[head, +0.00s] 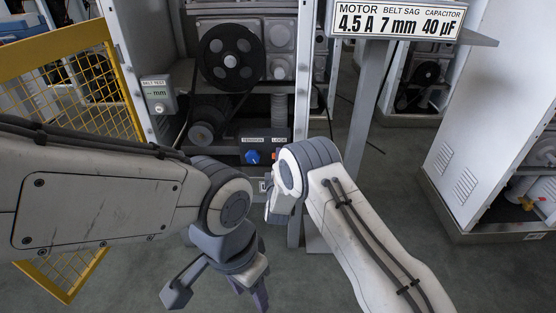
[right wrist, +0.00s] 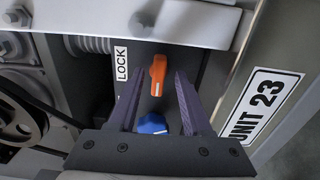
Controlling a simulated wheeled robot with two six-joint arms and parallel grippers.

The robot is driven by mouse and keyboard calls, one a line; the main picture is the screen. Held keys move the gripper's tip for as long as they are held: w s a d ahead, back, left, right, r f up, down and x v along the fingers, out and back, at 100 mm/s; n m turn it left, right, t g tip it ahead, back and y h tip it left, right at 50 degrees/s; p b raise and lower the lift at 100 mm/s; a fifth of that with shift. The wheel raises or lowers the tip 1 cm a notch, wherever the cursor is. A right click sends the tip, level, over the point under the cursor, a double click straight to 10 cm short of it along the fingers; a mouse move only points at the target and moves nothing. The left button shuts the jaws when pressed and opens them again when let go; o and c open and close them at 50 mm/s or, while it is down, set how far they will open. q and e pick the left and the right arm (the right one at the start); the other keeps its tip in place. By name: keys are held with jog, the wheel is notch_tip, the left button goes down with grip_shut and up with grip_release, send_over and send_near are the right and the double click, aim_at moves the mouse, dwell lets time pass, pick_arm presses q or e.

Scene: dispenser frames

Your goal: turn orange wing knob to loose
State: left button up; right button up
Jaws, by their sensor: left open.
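The orange wing knob (right wrist: 158,74) sits on a dark panel beside a white LOCK label (right wrist: 121,59). In the right wrist view its wing runs nearly up and down the picture, with a white mark at its lower end. My right gripper (right wrist: 161,76) is open, its two fingers apart on either side of the knob in the picture; no contact shows. In the head view my right arm hides most of the orange knob (head: 275,155) and most of that gripper. My left gripper (head: 217,298) is open and empty, low in front of the machine.
A blue knob (right wrist: 152,124) sits beside the orange one, partly behind my gripper's base. A black pulley (head: 231,58) and belt are above the panel. A yellow mesh guard (head: 75,75) stands at left. A sign (head: 396,20) reads 4.5 A, 7 mm, 40 µF.

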jog(key=shift+s+a+r, duration=0.1)
jog(key=shift+s, duration=0.05)
jog(key=s+p, duration=0.3)
jog(key=s, duration=0.7)
dwell(0.4)
